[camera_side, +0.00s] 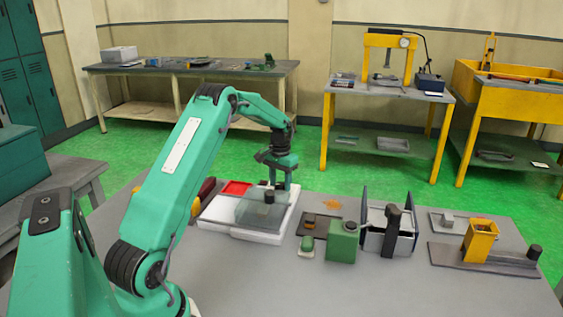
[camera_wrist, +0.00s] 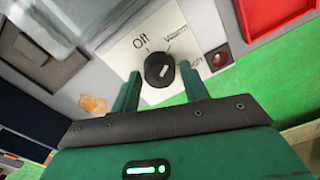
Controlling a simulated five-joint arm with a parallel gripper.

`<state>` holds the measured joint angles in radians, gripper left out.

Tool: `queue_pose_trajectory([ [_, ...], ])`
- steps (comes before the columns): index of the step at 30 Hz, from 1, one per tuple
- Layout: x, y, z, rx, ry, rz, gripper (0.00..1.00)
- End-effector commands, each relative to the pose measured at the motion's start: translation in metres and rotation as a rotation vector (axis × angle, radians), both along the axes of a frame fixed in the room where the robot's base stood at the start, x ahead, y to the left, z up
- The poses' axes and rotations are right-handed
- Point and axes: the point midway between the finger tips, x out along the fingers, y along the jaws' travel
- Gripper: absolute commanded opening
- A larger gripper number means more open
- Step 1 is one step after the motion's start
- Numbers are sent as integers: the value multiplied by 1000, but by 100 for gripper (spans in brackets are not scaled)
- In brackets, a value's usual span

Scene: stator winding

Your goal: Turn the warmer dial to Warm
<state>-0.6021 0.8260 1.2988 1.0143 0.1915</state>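The warmer dial (camera_wrist: 158,72) is a round black knob with a short white mark, set on a cream label plate (camera_wrist: 125,50). "Off" is printed at its upper left. A smaller, blurred word, possibly "Warm", is at its upper right, and another lies to its right, partly behind a finger. I cannot tell exactly which word the mark points at. My gripper (camera_wrist: 159,73) is open, with one finger on each side of the dial; contact cannot be told.
A dark red lamp (camera_wrist: 219,58) sits beside the dial. A green block (camera_side: 342,240) and a yellow funnel fixture (camera_side: 480,240) stand to the right.

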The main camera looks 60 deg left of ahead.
Motion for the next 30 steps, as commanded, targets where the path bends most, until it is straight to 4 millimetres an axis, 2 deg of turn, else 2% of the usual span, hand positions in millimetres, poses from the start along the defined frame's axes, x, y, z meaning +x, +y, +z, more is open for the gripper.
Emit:
queue_pose_trajectory([
  [11, 0, 0, -1, -1, 2, 1, 57],
  [16, 0, 0, 6, 0, 0, 1, 57],
  [30, 0, 0, 62, 0, 0, 1, 57],
])
